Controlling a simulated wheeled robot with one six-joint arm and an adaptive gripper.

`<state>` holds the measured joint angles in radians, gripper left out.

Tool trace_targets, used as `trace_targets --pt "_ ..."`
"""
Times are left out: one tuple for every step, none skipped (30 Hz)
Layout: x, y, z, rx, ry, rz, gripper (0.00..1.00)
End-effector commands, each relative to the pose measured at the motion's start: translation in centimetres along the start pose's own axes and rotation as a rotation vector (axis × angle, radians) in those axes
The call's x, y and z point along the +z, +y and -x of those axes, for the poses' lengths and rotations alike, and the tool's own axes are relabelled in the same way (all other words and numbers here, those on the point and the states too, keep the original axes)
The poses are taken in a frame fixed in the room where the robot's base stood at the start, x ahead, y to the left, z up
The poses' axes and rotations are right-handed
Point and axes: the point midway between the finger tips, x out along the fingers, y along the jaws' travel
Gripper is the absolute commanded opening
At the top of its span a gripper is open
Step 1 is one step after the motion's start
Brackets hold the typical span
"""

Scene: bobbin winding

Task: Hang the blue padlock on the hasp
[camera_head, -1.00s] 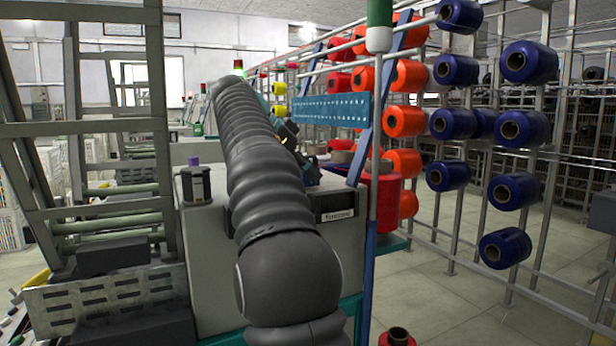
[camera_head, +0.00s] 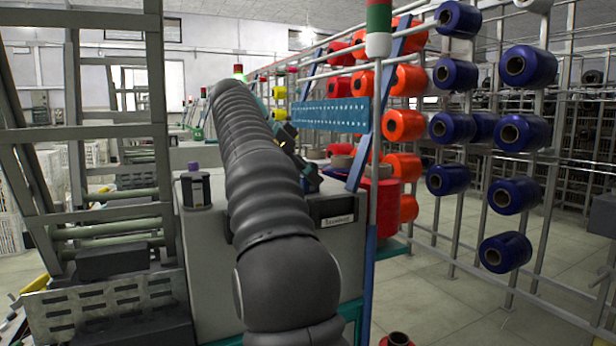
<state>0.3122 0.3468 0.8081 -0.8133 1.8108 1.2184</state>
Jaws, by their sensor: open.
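I cannot make out the blue padlock or the hasp in the head view. My grey ribbed arm rises through the middle of the picture and bends over at its top. Dark parts that look like my gripper (camera_head: 304,172) show just right of the arm, above the grey machine cabinet. My arm hides much of them, so the fingertips are not clear. I see nothing held there, and I cannot tell how far the gripper is from any lock or hasp.
The grey machine cabinet (camera_head: 205,255) carries a black cylinder with a purple top (camera_head: 195,188). A metal frame (camera_head: 157,120) stands left. A blue post (camera_head: 369,262) and a creel with red, orange and dark blue bobbins (camera_head: 503,253) stand right. Floor (camera_head: 445,300) shows between them.

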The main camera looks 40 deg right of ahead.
Motion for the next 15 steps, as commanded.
trace_targets --pt "-0.1 -0.1 0.9 -0.004 0.0 0.002 0.47" --pt "-0.1 -0.1 1.5 -0.004 0.0 0.001 0.47" --pt "-0.1 -0.1 2.2 -0.004 0.0 0.001 0.47" --pt "-0.2 -0.1 2.8 -0.005 0.0 0.001 0.47" --pt "-0.1 -0.1 3.4 -0.005 -0.001 0.001 0.47" --pt "-0.1 -0.1 4.1 -0.005 -0.001 0.001 0.47" --pt "-0.1 -0.1 4.7 -0.005 -0.001 0.001 0.47" --pt "-0.1 -0.1 5.1 -0.004 -0.001 0.0 0.47" --pt "0.1 -0.2 5.2 -0.004 0.001 0.0 0.47" --pt "0.1 -0.1 5.4 -0.004 0.0 0.0 0.47" --pt "0.1 -0.1 5.6 -0.003 0.0 0.001 0.47" --pt "0.1 -0.2 5.9 -0.004 0.0 0.0 0.47" --pt "0.1 -0.1 6.1 -0.003 0.0 0.0 0.47" --pt "0.0 -0.1 6.3 -0.003 0.0 -0.001 0.47" --pt "0.0 -0.1 6.5 -0.002 0.0 -0.001 0.47"
